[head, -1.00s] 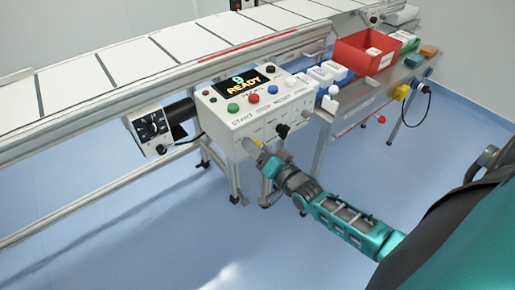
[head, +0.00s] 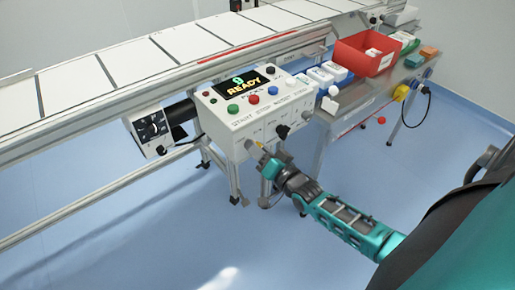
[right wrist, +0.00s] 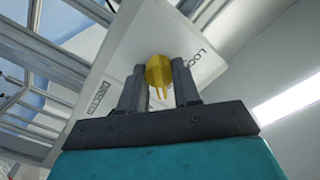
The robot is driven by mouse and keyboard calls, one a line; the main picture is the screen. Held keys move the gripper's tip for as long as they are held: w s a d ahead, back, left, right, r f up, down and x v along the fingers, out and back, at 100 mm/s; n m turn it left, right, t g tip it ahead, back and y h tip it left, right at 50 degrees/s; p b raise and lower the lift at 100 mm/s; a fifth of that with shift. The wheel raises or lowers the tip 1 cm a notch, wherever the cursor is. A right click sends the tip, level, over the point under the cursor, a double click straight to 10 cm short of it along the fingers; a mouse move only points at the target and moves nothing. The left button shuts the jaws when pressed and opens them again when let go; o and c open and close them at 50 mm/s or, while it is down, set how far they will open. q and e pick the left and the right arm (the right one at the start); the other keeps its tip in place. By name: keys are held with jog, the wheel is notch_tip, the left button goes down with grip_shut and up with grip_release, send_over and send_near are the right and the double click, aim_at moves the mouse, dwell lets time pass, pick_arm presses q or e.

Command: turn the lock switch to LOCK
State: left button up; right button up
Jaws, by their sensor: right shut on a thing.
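The lock switch is a small yellow knob (right wrist: 159,72) on a white panel face. In the right wrist view it sits between the two fingers of my right gripper (right wrist: 160,88), which is shut on it. Printed letters reading "LOC" show beside it on the panel, with the rest cut off from sight. In the head view my right gripper (head: 262,153) is at the lower front of the white control box (head: 244,122), and only a speck of yellow shows between its fingers. The knob's pointing direction is hard to tell. My left gripper is not in view.
The box has a lit READY screen (head: 243,84), several coloured buttons and a black knob (head: 282,131) right of my gripper. A conveyor (head: 130,65) runs behind. A side table holds a red bin (head: 352,58). The blue floor in front is clear.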

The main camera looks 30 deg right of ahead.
jog(key=n+p, duration=0.2)
jog(key=n, duration=0.3)
jog(key=shift+r, duration=0.1)
jog(key=n, duration=0.3)
jog(key=shift+a, duration=0.1)
jog(key=shift+n+p, duration=0.35)
jog(key=shift+n, duration=0.55)
jog(key=n, duration=0.3)
jog(key=shift+n, duration=0.3)
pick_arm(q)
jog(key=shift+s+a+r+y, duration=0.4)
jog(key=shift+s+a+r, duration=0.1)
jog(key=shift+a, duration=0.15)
pick_arm(e)
jog(key=shift+a+n, duration=0.1)
jog(key=shift+n, duration=1.9)
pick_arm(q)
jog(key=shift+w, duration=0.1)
pick_arm(e)
jog(key=o, duration=1)
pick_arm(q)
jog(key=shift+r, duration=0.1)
pick_arm(e)
jog(key=shift+o, duration=0.2)
